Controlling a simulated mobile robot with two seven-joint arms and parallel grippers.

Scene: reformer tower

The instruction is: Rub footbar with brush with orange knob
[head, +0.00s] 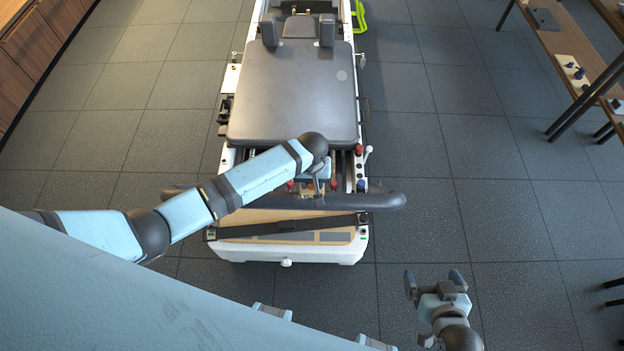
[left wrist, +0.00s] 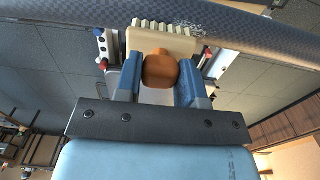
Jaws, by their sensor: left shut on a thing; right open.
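The footbar (head: 372,201) is a dark padded bar across the near end of the reformer. It crosses the top of the left wrist view (left wrist: 245,30). My left gripper (head: 318,183) is above the bar's middle. It is shut on the orange knob (left wrist: 160,70) of the brush. The brush has a cream block (left wrist: 185,43) and pale bristles (left wrist: 165,25). The bristles point at the footbar and appear against it; exact contact cannot be told. In the head view my arm and gripper partly hide the brush. My right gripper (head: 435,284) is open and empty, off to the lower right.
The reformer's grey padded carriage (head: 290,100) lies beyond the footbar. A dark strap (head: 285,227) crosses the wooden platform at the near end. Red and blue knobs flank the rails. A wooden table (head: 562,42) stands at right. The tiled floor between is clear.

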